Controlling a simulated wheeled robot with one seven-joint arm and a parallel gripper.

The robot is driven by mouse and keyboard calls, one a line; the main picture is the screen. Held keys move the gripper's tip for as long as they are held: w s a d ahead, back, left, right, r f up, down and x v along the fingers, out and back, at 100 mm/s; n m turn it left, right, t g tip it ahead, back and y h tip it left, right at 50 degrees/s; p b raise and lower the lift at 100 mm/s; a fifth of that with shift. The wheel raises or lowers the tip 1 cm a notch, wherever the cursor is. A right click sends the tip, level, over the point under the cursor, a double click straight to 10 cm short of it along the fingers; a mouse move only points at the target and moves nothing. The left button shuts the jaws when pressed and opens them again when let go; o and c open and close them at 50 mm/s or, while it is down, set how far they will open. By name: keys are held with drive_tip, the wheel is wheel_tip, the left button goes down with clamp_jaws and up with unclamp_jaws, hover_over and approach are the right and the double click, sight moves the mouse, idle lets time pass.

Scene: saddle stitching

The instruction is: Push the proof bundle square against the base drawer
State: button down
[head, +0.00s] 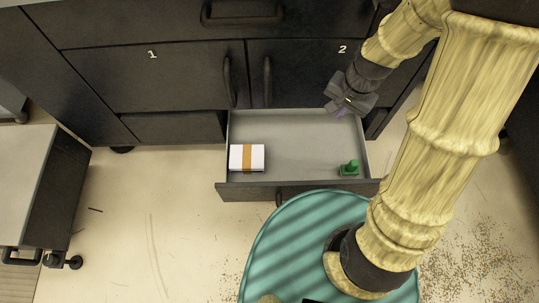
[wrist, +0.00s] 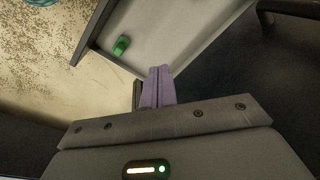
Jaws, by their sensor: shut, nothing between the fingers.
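The proof bundle, a white block with an orange-brown band (head: 236,158), lies in the open base drawer (head: 290,186), at its left side near the front wall. My gripper (head: 340,111) is shut and empty at the drawer's back right corner, well apart from the bundle. In the wrist view its purple fingers (wrist: 157,88) are together, beside the grey drawer edge. I cannot tell whether the fingertips touch the drawer. The bundle is not visible in the wrist view.
A green stamp-like object (head: 349,168) stands in the drawer's front right; it also shows in the wrist view (wrist: 121,45). The drawer's middle floor is clear. Dark cabinet doors marked 1 (head: 152,54) and 2 (head: 342,48) rise behind. A grey-topped cart (head: 25,180) stands at left.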

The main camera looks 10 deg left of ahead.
drive_tip(key=w+a+f+m+b, duration=0.1)
drive_tip(key=a+f, duration=0.3)
drive_tip(key=f, duration=0.4)
drive_tip(key=w+a+f+m+g+b, duration=0.1)
drive_tip(key=a+f+m+b, duration=0.1)
drive_tip(key=a+f+m, duration=0.2)
drive_tip(key=a+f+m+g+y+b, duration=0.1)
drive_tip(key=a+f, duration=0.4)
drive_tip(key=f, duration=0.6)
drive_tip(key=shift+w+f+m+b, duration=0.35)
drive_tip(key=shift+w+m+b, duration=0.05)
drive_tip(key=shift+m+b, duration=0.35)
drive_tip(key=b+x, duration=0.3)
drive_tip(key=x, duration=0.2)
drive_tip(key=b+x, duration=0.3)
drive_tip(key=x, duration=0.2)
drive_tip(key=shift+s, duration=0.2)
drive_tip(key=a+b, duration=0.1)
drive_tip(key=s+a+b, duration=0.1)
drive_tip(key=shift+s+a+f, duration=0.1)
drive_tip(key=shift+s+a, duration=0.2)
drive_tip(key=shift+a, duration=0.05)
drive_tip(key=shift+s+a+b, duration=0.2)
drive_tip(key=shift+a+b, duration=0.1)
drive_tip(key=shift+a, duration=0.05)
